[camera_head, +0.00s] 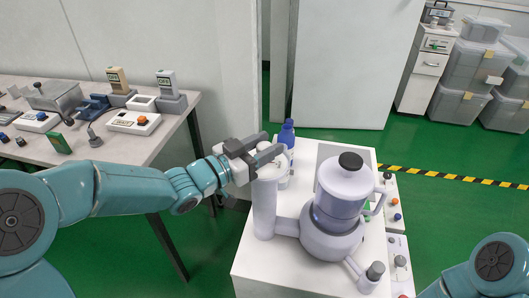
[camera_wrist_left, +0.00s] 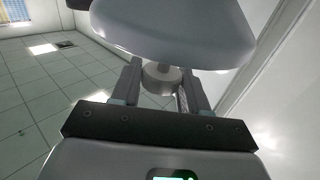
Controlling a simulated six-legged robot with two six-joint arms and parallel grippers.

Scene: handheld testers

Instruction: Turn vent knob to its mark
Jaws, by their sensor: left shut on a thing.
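A pale lilac apparatus stands on a white bench, with a tall column (camera_head: 264,208) at its left and a large round vessel (camera_head: 340,205) with a black cap at its right. My left gripper (camera_head: 258,151) is at the top of the column, with its jaws shut on the vent knob. In the left wrist view the round grey knob (camera_wrist_left: 162,78) sits between the fingers. A large smooth grey shape fills the top of that view. No mark on the knob can be made out. My right arm shows at the lower right, its gripper outside the picture.
A blue-capped bottle (camera_head: 287,133) stands just behind the column. Small control boxes (camera_head: 394,215) line the bench's right side. A grey table (camera_head: 85,150) with handheld devices is at the left. Grey bins (camera_head: 470,68) stand at the back right, beyond open green floor.

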